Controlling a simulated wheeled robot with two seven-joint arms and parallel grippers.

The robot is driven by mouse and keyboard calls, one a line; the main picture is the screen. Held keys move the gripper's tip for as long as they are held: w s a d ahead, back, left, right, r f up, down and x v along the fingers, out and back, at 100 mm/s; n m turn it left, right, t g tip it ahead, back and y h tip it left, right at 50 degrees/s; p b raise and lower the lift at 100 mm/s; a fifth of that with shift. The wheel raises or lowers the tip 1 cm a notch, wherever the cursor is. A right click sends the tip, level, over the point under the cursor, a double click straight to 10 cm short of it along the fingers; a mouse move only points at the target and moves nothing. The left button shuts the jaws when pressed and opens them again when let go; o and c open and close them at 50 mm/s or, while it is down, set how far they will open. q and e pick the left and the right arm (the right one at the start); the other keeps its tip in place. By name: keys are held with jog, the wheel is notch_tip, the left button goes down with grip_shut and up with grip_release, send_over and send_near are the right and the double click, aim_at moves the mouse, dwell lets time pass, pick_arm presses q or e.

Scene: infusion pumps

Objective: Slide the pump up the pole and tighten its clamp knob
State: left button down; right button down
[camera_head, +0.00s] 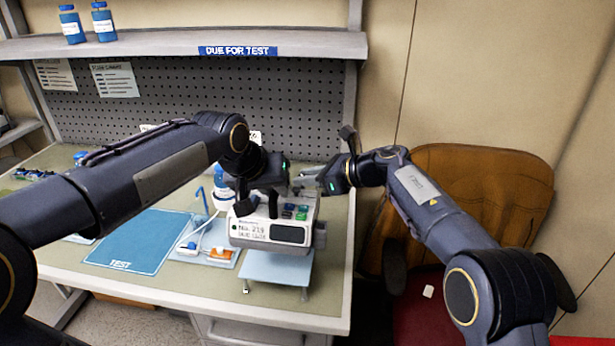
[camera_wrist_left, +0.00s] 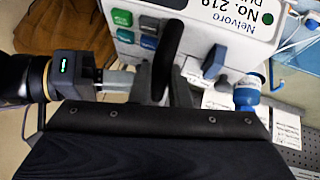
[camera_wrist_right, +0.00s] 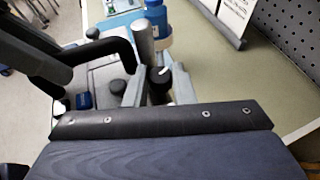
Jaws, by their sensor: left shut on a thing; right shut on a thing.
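The white pump (camera_head: 253,232), labelled No. 219, has coloured buttons and a dark screen on its front. It appears close above a pale blue stand; I cannot tell whether they touch. My left gripper (camera_head: 268,200) is shut on the pump's black handle (camera_wrist_left: 172,50). My right gripper (camera_head: 308,184) is behind the pump's top and shut on the black clamp knob (camera_wrist_right: 160,76), which bears a white mark. The short grey pole (camera_wrist_right: 143,42) stands beside the knob. In the head view, the arms and grippers mostly hide the pole and knob.
The pale blue stand (camera_head: 275,272) is near the table's front edge. A blue TEST mat (camera_head: 135,242) lies to the left, beside a small tray with parts and a blue-capped bottle (camera_head: 222,188). A brown chair (camera_head: 490,190) stands right of the table.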

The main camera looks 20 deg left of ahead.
jog(key=c, duration=1.5)
grip_release()
jog(key=shift+d, duration=0.15)
jog(key=v, duration=1.1)
jog(key=shift+d, duration=0.4)
jog(key=shift+r, duration=0.1)
